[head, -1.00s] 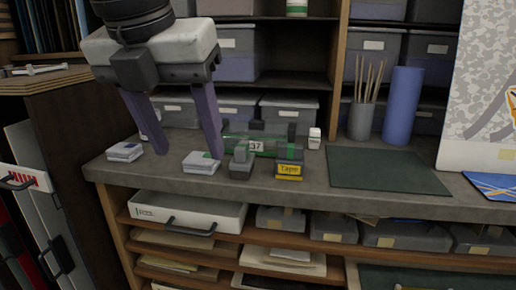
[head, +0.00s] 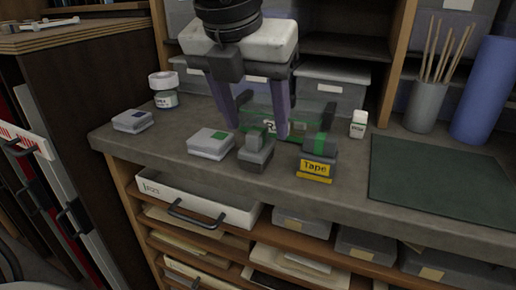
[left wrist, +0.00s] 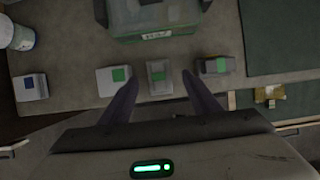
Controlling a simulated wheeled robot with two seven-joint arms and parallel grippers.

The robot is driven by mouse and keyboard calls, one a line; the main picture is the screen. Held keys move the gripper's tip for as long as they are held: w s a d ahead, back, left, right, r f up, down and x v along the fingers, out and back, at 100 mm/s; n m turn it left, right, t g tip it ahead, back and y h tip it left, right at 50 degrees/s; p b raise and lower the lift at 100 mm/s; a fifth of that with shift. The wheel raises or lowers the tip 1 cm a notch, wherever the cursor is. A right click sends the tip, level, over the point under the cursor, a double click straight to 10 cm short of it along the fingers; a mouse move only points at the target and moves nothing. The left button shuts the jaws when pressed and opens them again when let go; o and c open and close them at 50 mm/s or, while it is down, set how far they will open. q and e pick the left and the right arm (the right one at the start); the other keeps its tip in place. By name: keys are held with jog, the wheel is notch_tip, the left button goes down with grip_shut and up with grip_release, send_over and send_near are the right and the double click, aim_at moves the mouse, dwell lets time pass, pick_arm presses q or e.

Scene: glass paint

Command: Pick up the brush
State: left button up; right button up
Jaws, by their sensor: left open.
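I cannot clearly make out a brush. Several thin wooden sticks (head: 431,48) stand in a grey cup (head: 423,116) at the back right, and I cannot tell whether they are brushes. A small grey block with a raised top (head: 256,153) sits on the bench; it also shows in the left wrist view (left wrist: 158,77). My left gripper (head: 256,131) is open and empty, pointing down above the bench by this block. In the left wrist view its fingertips (left wrist: 160,80) appear on either side of the block. My right gripper is not in view.
A green mat (head: 440,180) lies bare at right.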

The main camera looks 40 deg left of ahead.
aim_at(257, 130)
pick_arm(q)
jog(key=x, duration=0.4)
jog(key=shift+r, duration=0.1)
jog(key=c, duration=1.2)
jog(key=shift+o, duration=0.2)
